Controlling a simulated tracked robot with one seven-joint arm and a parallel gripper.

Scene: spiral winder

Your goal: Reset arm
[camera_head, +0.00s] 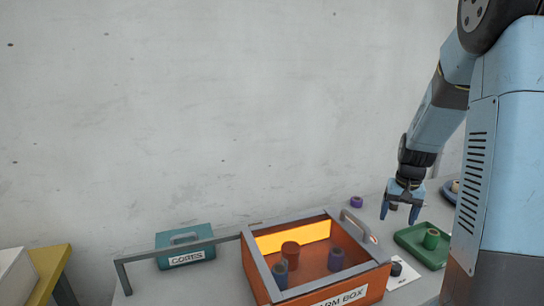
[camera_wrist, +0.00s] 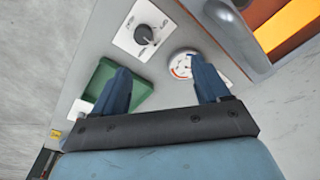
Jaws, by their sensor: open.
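My gripper (camera_head: 399,217) hangs from my blue arm at the right in the head view, fingers pointing down above the table. Its two blue fingers are apart with nothing between them. In the wrist view my gripper (camera_wrist: 161,68) also shows open and empty. A green tray (camera_wrist: 143,92) shows beside its left finger. A round white and red thing (camera_wrist: 180,68) lies beyond the gap, near the right finger.
An orange open box (camera_head: 345,297), lit inside, stands left of the gripper with several spools in it. A grey rail reaches left past a teal box (camera_head: 184,262). A purple spool (camera_head: 356,202) stands behind. A knob panel (camera_head: 407,274) lies beside the orange box.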

